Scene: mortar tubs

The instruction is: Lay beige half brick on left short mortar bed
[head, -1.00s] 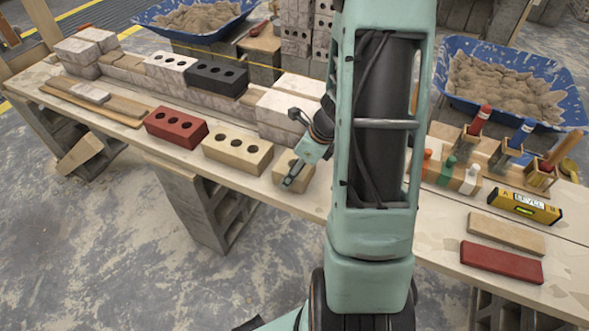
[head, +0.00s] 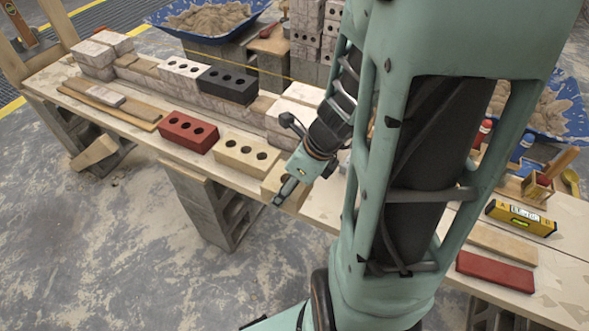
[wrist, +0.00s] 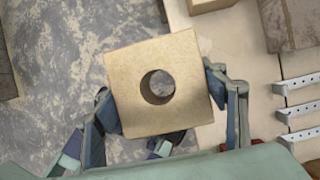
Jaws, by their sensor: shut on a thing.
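The beige half brick (wrist: 165,85), with one round hole, fills the middle of the wrist view, slightly turned. My gripper (wrist: 160,108) is shut on it, one finger at each side. In the head view my gripper (head: 284,192) and the half brick (head: 294,203) are at the table's front edge, right of the beige three-hole brick; the arm partly hides the half brick. The low block wall carries a tan patch that looks like the left short mortar bed (head: 143,70), left of the white three-hole brick (head: 182,68). Nothing stands on that patch.
A black brick (head: 228,85) stands on the wall right of the white one. A red brick (head: 188,132) and a beige three-hole brick (head: 246,152) stand in front of the wall. Boards (head: 110,101) lie at left. A spirit level (head: 520,218) lies at right.

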